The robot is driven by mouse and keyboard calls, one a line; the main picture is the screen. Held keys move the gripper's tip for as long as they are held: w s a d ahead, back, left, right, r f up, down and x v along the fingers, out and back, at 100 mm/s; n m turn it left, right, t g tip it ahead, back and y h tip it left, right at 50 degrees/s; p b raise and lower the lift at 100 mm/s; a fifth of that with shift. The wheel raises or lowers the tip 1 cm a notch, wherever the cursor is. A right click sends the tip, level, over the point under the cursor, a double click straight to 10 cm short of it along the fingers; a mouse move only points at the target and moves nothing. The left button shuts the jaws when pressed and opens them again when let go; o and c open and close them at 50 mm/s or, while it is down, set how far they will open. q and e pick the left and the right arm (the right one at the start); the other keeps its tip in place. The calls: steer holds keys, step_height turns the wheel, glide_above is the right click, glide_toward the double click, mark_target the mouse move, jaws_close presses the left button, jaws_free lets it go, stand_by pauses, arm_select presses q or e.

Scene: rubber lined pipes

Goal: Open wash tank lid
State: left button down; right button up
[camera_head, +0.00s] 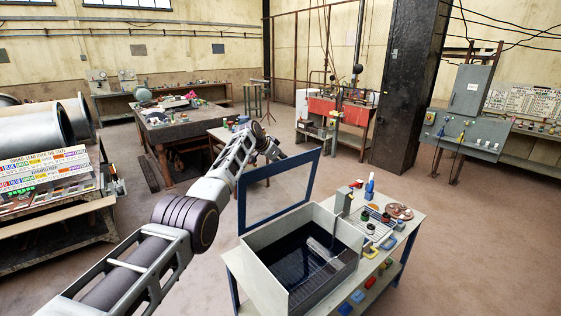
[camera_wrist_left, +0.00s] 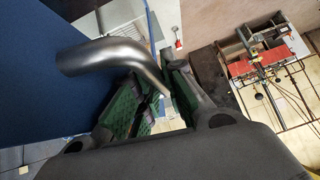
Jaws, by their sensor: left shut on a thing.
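The wash tank (camera_head: 268,268) is a grey open box with dark liquid inside, on a blue-legged bench. Its blue-framed lid (camera_head: 313,178) stands raised and steeply tilted at the tank's back left edge, so the tank top is uncovered. My left gripper (camera_head: 271,150) is behind the lid's upper edge. In the left wrist view, a bent metal handle (camera_wrist_left: 95,56) runs between the dark fingers, and the left gripper (camera_wrist_left: 155,105) is shut on it. A blue lid surface (camera_wrist_left: 35,90) fills the left side there. My right gripper is out of view.
The bench top (camera_head: 408,222) right of the tank holds several small parts and coloured tools. A dark column (camera_head: 408,90) and a grey control cabinet (camera_head: 468,125) stand farther back right. A cluttered worktable (camera_head: 185,124) stands behind my left arm. Open floor lies right of the bench.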

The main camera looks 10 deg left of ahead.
arm_select(q)
steer(key=shift+a+f, duration=0.15)
steer(key=shift+a, duration=0.05)
stand_by(0.3)
steer(key=c, duration=1.8)
jaws_free()
steer(key=shift+w, duration=0.1)
steer(key=shift+o, duration=0.2)
steer(key=shift+a+r, duration=0.1)
steer(key=shift+r, duration=0.25)
steer(key=shift+s+a+r, duration=0.15)
steer(key=shift+s+r, duration=0.1)
steer(key=shift+s, duration=0.1)
steer(key=v, duration=1)
steer(key=shift+s+a, duration=0.2)
